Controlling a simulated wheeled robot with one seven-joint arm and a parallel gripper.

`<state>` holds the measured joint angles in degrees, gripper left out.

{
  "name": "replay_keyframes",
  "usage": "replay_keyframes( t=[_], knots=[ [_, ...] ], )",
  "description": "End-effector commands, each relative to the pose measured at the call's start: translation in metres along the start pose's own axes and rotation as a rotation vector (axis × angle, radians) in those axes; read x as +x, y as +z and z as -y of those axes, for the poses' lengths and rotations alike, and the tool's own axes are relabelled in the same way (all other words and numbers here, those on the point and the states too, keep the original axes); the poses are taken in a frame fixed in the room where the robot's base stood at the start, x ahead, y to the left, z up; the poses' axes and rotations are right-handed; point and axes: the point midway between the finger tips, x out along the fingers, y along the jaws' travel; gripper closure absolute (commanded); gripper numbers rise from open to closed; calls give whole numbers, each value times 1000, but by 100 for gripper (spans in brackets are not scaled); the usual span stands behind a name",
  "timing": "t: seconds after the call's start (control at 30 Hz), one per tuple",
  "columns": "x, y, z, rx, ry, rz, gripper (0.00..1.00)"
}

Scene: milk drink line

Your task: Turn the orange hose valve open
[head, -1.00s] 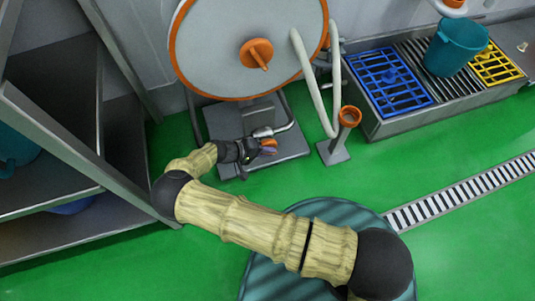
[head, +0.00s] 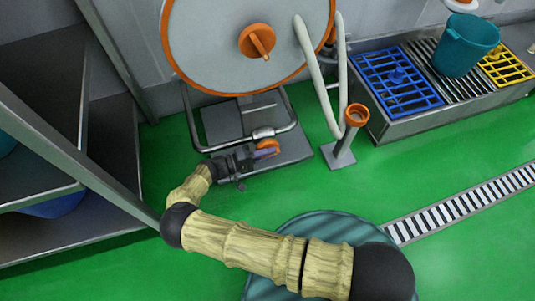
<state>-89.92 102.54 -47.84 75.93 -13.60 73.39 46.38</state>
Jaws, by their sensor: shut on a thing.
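The orange hose valve (head: 267,146) is a small orange handle low in front of the hose reel, beside a metal pipe (head: 263,133). My gripper (head: 261,154), dark and small in the head view, is at the valve and shut on it. The fingers partly cover the valve, so its exact angle is hard to tell. My arm reaches it from the lower right, bending at the left.
A large white reel (head: 210,45) with an orange rim stands just behind. A white hose (head: 312,75) hangs near a post with an orange cup (head: 357,113). A metal shelf (head: 75,160) stands close on the left.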

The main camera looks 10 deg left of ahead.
Motion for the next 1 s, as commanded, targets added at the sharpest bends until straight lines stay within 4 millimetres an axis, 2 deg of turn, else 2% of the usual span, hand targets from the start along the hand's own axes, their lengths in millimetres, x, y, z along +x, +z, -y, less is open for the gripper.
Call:
replay_keyframes(
  t=[0.27,0.3,0.4,0.77,0.87,1.0],
  knots=[
    [1,2,1,-3,3,4,100],
    [1,2,1,-4,3,5,82],
    [1,2,1,-3,2,4,66],
    [-4,1,2,-2,0,1,66],
    [-13,0,3,-1,-1,0,66],
    [-35,0,6,-1,-2,-2,66]
  ],
)
